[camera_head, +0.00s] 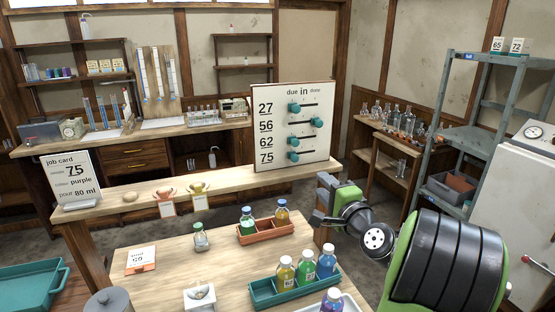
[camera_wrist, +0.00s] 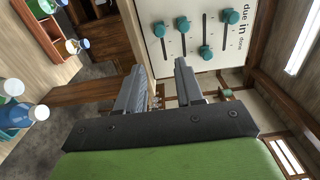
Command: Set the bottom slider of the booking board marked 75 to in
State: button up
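The booking board (camera_head: 293,130) stands upright on the bench with rows 27, 56, 62 and 75 under due, in and done. The bottom slider, marked 75, has a teal knob (camera_head: 293,156) at the left, due end of its track. The board shows sideways in the wrist view, where this knob (camera_wrist: 160,30) is the leftmost one. The knobs of 27 and 62 are also at due; that of 56 (camera_head: 317,122) is at done. My gripper (camera_head: 325,192) is in front of and below the board. In the wrist view its fingers (camera_wrist: 160,78) are apart and empty, short of the board.
A job card (camera_head: 73,178) stands at the bench's left end. Orange and green tags (camera_head: 199,198) hang at the bench edge. Bottles stand in an orange tray (camera_head: 266,232) and a green tray (camera_head: 294,289) on the near table. A grey shelf rack (camera_head: 470,140) stands right.

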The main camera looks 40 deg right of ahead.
aim_at(296, 160)
jog(key=p+x, duration=0.3)
jog(key=x, duration=1.2)
jog(key=shift+w+a+p, duration=0.1)
jog(key=shift+w+p, duration=0.15)
jog(key=shift+p, duration=0.15)
grip_shut()
